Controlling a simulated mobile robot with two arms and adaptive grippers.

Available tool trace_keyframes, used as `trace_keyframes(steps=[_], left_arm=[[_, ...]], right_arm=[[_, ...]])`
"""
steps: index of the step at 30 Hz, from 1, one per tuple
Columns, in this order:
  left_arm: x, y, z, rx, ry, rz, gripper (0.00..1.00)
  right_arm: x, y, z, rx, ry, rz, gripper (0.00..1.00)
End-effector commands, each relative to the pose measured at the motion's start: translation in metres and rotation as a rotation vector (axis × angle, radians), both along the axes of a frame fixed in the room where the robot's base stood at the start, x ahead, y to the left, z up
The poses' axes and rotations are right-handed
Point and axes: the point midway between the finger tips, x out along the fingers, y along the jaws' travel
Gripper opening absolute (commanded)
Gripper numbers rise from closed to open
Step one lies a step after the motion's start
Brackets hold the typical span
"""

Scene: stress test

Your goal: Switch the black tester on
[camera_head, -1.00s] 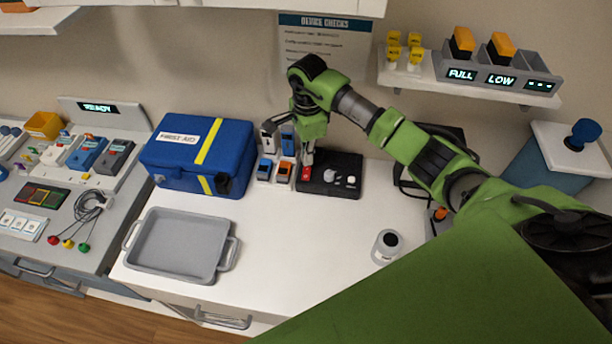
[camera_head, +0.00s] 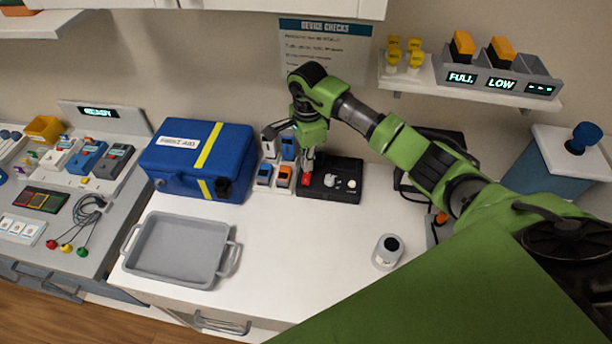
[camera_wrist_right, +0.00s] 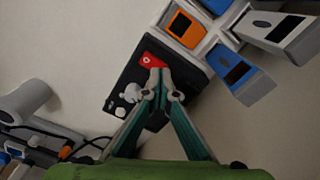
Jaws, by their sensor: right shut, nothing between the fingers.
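The black tester (camera_head: 345,188) is a flat black box on the white counter, against the back wall. It has a red switch (camera_head: 306,179) at its left end and pale knobs (camera_head: 339,181) to the right of it. My right gripper (camera_head: 308,168) points down at the red switch, its fingers together and empty. In the right wrist view the tips (camera_wrist_right: 161,82) are just beside the red switch (camera_wrist_right: 152,61); I cannot tell whether they touch it. The tester's black body (camera_wrist_right: 130,78) is partly hidden behind the fingers. My left gripper is in no view.
A rack of small devices (camera_head: 284,174) stands close left of the tester, with the blue first-aid case (camera_head: 205,158) beyond. A grey tray (camera_head: 176,250) lies in front. A white cylinder (camera_head: 387,252) stands at right. The counter's middle is clear.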

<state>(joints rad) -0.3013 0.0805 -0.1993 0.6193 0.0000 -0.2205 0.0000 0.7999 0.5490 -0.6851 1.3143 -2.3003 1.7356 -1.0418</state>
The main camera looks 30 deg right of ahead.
Motion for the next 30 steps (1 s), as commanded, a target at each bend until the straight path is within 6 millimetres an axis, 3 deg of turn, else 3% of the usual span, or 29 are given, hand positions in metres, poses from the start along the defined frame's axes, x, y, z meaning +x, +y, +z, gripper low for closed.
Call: trace_keyframes(steps=[30], left_arm=[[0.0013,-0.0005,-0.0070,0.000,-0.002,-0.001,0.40]], right_arm=[[0.0002,-0.0001,-0.0079,0.000,0.000,-0.001,0.00]])
